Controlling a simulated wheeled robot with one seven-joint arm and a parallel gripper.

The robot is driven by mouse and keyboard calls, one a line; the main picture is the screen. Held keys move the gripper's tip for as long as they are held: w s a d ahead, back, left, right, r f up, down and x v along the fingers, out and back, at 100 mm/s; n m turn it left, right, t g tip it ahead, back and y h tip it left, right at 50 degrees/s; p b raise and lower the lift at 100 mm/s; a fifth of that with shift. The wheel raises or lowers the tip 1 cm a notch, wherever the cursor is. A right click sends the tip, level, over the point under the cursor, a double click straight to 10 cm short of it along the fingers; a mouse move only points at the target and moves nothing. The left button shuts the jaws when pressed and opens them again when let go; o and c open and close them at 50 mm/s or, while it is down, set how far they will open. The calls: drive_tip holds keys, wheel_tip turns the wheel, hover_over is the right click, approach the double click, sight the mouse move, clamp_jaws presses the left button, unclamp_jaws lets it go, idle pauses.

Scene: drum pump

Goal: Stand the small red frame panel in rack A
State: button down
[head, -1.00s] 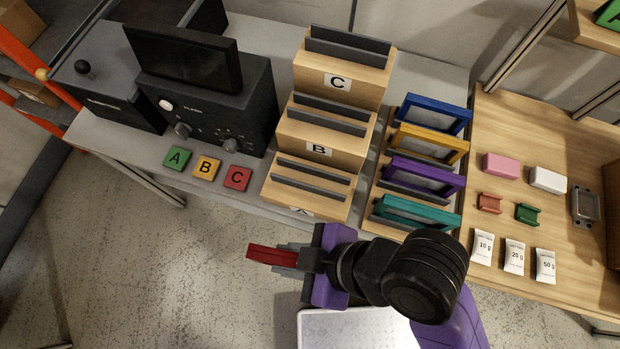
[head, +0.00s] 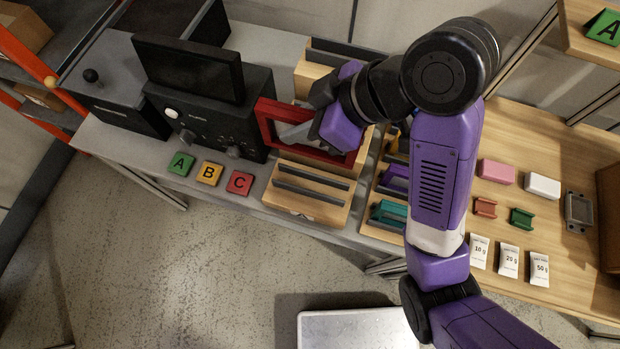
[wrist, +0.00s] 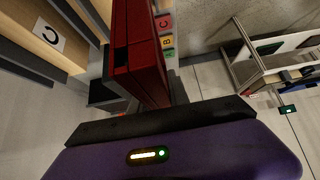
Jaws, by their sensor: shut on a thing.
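The small red frame panel (head: 322,155) is held by my gripper (head: 300,131) above the stepped wooden racks. In the head view it stands roughly upright with its open middle showing, in front of the B step, which it mostly hides. Its red side also fills the upper middle of the wrist view (wrist: 140,55). Rack A (head: 306,203), the lowest front step, has two dark slotted rails and is empty. The panel is above and behind rack A, apart from it as far as I can tell. The A label on the rack is not readable now.
Rack C (head: 308,80) is behind, partly covered by my arm. A black control box (head: 212,125) stands close left of the panel, with green, yellow and red lettered tiles (head: 209,173) in front. Framed panels in a holder (head: 388,213) stand right, partly hidden by my arm.

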drive_tip(key=shift+w+d+f+b, duration=0.1)
drive_tip(key=shift+f+b, duration=0.65)
drive_tip(key=shift+f, duration=4.2)
drive_tip(key=shift+w+f+b, duration=0.1)
drive_tip(key=shift+f+b, duration=0.6)
drive_tip(key=shift+f, duration=4.25)
drive_tip(key=shift+f, duration=0.1)
drive_tip(key=c, duration=1.3)
unclamp_jaws()
drive_tip(key=shift+s, duration=0.1)
drive_tip(key=shift+o, duration=0.2)
drive_tip(key=shift+d+r, duration=0.1)
drive_tip(key=shift+r, duration=0.1)
drive_tip(key=v, duration=1.1)
drive_tip(key=shift+d+r+b, duration=0.2)
drive_tip(key=shift+r+b, duration=0.15)
drive_tip(key=shift+b, duration=0.05)
